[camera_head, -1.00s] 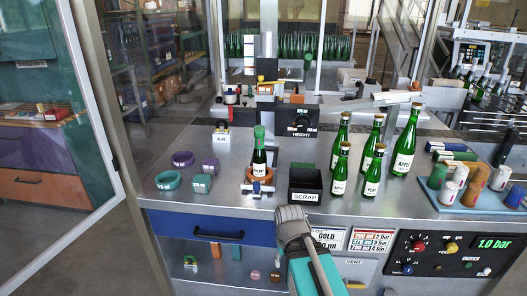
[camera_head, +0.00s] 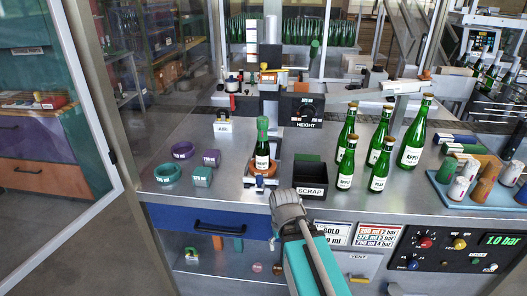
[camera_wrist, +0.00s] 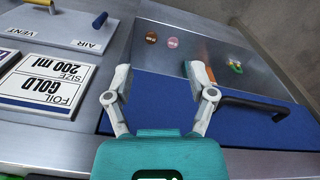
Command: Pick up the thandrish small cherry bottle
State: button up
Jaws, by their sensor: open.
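A small dark bottle (camera_head: 262,158) with a green top and a white label stands upright in an orange ring holder (camera_head: 262,182) at the middle of the bench. Several green bottles with white labels stand to its right, including a small one (camera_head: 346,168) at the front and a large one (camera_head: 413,140). Some labels seem to read apple or pear; I cannot make out a cherry label. My gripper (camera_wrist: 158,80) is open and empty in the wrist view, above the drawer front. In the head view my gripper (camera_head: 287,203) is in front of the bench edge, below the holder.
A black scrap bin (camera_head: 310,193) stands right of the holder. Teal and purple rings, including a teal one (camera_head: 167,173), lie left. A blue tray (camera_head: 447,190) of foils is at right. A blue drawer (camera_wrist: 240,115) with a dark handle lies below the bench top.

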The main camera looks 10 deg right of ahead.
jog(key=shift+o, duration=1)
jog(key=shift+w+r, duration=0.25)
jog(key=shift+w, duration=0.05)
jog(key=w+a+r+n+h+p, duration=0.1)
jog(key=w+r+n+h+p, duration=0.1)
jog(key=w+r+n, duration=0.1)
jog(key=w+a+r+n+h+p, duration=0.1)
jog(key=w+r+n+h+p, duration=0.1)
jog(key=w, duration=0.4)
jog(key=w+a+r+n+t+h+p, duration=0.1)
jog(key=w+r+n+h+p, duration=0.2)
jog(key=w+r+n+p, duration=0.1)
jog(key=shift+w+r+n, duration=0.4)
jog(key=shift+r+n, duration=0.2)
jog(key=shift+r, duration=0.05)
jog(key=shift+w+r+n, duration=0.35)
jog(key=shift+r+n, duration=0.25)
jog(key=shift+r, duration=0.05)
jog(key=w+a+r+n+t+h+p, duration=0.1)
jog(key=w+a+r+n+h, duration=0.25)
jog(key=w+n, duration=0.2)
jog(key=n+t+h, duration=0.2)
jog(key=n+h, duration=0.1)
jog(key=n, duration=0.1)
send_near(256, 150)
jog(key=shift+a+r, duration=0.2)
jog(key=shift+a, duration=0.2)
jog(key=shift+w+d+f, duration=0.1)
jog(key=shift+b+x, duration=1.25)
jog(key=shift+x, duration=2.95)
